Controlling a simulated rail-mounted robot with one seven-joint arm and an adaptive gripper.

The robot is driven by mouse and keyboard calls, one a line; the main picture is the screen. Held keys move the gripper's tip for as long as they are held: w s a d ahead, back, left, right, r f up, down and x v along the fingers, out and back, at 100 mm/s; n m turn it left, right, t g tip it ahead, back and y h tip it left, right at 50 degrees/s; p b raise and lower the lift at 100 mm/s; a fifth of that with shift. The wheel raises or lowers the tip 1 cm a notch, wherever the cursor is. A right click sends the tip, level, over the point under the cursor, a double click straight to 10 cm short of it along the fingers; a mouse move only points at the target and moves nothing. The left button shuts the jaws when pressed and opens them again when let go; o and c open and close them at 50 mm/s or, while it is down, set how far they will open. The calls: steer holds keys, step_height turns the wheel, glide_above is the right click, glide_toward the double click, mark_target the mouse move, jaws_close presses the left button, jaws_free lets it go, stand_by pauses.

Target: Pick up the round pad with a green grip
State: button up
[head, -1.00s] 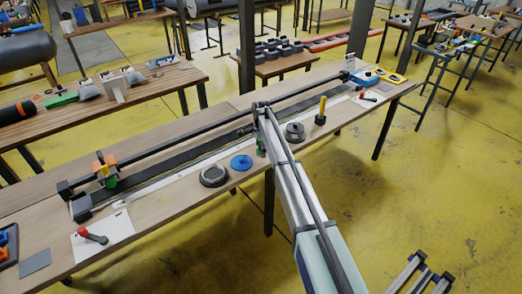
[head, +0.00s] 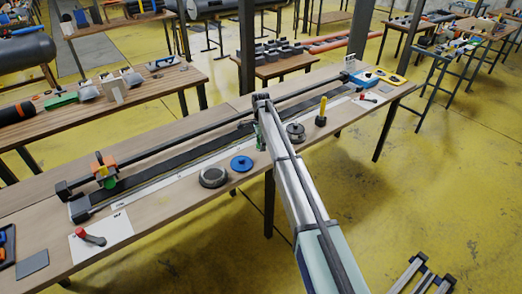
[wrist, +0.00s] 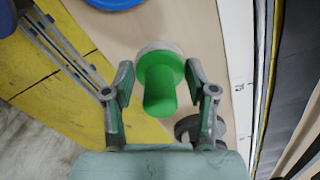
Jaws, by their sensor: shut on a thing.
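The round pad with a green grip shows in the wrist view: a bright green handle (wrist: 160,85) on a pale round disc (wrist: 163,49). In the head view a bit of the green grip (head: 258,136) shows left of my arm, which hides most of the gripper. I cannot tell whether the disc is clear of the tabletop.
On the workbench (head: 150,212), a blue disc (head: 242,163) and a dark round pad (head: 213,177) lie left of my arm. A grey disc (head: 296,132) and a yellow-handled tool (head: 322,112) stand to its right. A long dark rail runs behind.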

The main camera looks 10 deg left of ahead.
step_height(320, 180, up, 16)
steer(key=b, duration=0.4)
steer(key=shift+r, duration=0.15)
stand_by(0.4)
